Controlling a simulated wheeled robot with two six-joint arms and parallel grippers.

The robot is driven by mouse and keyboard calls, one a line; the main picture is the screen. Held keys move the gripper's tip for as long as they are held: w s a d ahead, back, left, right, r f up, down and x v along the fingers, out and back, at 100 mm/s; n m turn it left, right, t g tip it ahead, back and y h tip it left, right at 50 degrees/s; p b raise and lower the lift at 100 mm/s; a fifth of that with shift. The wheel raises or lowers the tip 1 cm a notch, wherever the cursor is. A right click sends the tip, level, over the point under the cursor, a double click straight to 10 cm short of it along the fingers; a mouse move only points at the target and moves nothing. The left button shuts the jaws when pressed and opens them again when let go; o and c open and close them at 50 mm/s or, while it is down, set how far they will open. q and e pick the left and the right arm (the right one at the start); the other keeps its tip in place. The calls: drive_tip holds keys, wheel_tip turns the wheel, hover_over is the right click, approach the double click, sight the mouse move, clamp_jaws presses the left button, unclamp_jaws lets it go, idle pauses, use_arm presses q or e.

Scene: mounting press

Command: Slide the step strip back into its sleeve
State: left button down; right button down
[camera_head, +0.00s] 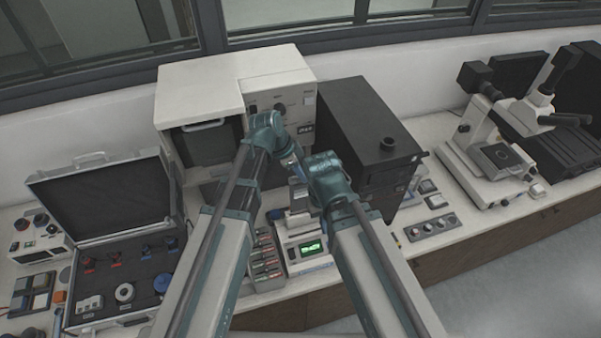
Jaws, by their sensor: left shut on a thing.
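My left gripper (293,165) is the higher one, in the middle of the head view in front of the white press cabinet. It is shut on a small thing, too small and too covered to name. My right gripper (315,203) is just below and to the right, close to the left one, above the device with the green display. My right wrist covers its fingers, and I cannot see whether they are open or shut. I cannot make out the step strip or its sleeve clearly.
A white device with a green display (311,247) stands below my grippers, beside a rack of small coloured items (265,262). The white cabinet (200,85) and a black unit (365,130) stand behind. An open case (105,200) is left, a microscope (495,150) right.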

use_arm(q)
drive_tip(key=b, duration=0.7)
hover_over(304, 209)
drive_tip(key=a, duration=0.1)
wheel_tip(304, 209, down, 8)
drive_tip(key=shift+r, duration=0.15)
drive_tip(key=shift+s+a+b, duration=0.1)
drive_tip(key=shift+s+b, duration=0.05)
drive_tip(key=shift+b, duration=0.15)
wheel_tip(304, 209, down, 9)
drive_tip(key=b, duration=0.9)
drive_tip(key=c, duration=0.7)
unclamp_jaws()
drive_tip(key=shift+c, duration=0.2)
